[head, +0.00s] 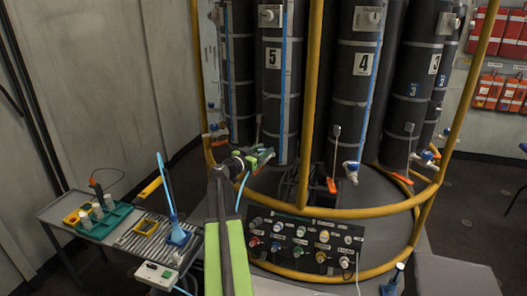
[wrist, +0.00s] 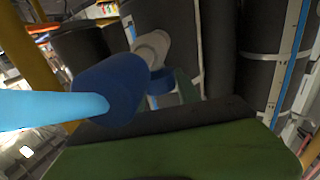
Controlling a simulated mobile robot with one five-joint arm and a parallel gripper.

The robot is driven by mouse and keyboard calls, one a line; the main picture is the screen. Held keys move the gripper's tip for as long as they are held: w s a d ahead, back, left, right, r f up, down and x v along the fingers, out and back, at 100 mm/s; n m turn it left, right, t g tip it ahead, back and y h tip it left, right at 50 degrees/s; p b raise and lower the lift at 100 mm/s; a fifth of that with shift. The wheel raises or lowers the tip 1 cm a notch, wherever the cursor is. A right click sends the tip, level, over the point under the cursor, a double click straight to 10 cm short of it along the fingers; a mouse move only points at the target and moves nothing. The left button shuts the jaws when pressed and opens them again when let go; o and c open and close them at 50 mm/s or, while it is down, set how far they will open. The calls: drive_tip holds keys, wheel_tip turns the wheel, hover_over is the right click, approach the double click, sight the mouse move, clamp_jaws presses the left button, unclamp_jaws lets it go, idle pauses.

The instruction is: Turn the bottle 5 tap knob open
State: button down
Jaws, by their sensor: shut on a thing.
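Bottle 5 (head: 270,90) is a dark upright cylinder marked "5" inside the yellow frame. My gripper (head: 262,156), with green fingers, is at its lower front, at tap height. In the wrist view a green finger (wrist: 180,145) crosses the bottom. A pale tap body (wrist: 152,48) with a blue part (wrist: 161,83) shows just beyond it against the dark bottle. The fingers are closed around the tap knob, which is mostly hidden. A dark blue collar (wrist: 105,90) with a light blue tube (wrist: 45,108) lies close to the camera; the tube (head: 242,187) hangs beside my gripper.
Bottle 4 (head: 360,90) has its own blue and white tap (head: 351,168). The yellow frame (head: 309,100) crosses close to the right of my gripper. A dark panel of coloured knobs (head: 305,243) is below. A side table (head: 120,230) holds a blue wand (head: 168,190).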

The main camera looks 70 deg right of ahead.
drive_tip(key=shift+s+t, duration=0.1)
drive_tip(key=shift+t, duration=0.2)
drive_tip(key=n+t, duration=0.2)
drive_tip(key=t, duration=0.1)
drive_tip(key=n+t+h, duration=0.1)
drive_tip(key=n+t, duration=0.1)
drive_tip(key=t, duration=0.1)
drive_tip(key=shift+s+a+n+t, duration=0.1)
drive_tip(key=shift+n+t, duration=0.3)
drive_tip(key=n+t+y, duration=0.1)
drive_tip(key=n+t, duration=0.2)
drive_tip(key=t, duration=0.2)
drive_tip(key=shift+w+n+t+y, duration=0.2)
drive_tip(key=shift+n+t+y, duration=0.8)
drive_tip(key=shift+n+t, duration=0.7)
drive_tip(key=shift+t, duration=0.4)
drive_tip(key=c, duration=0.9)
unclamp_jaws()
drive_tip(key=shift+o, duration=0.2)
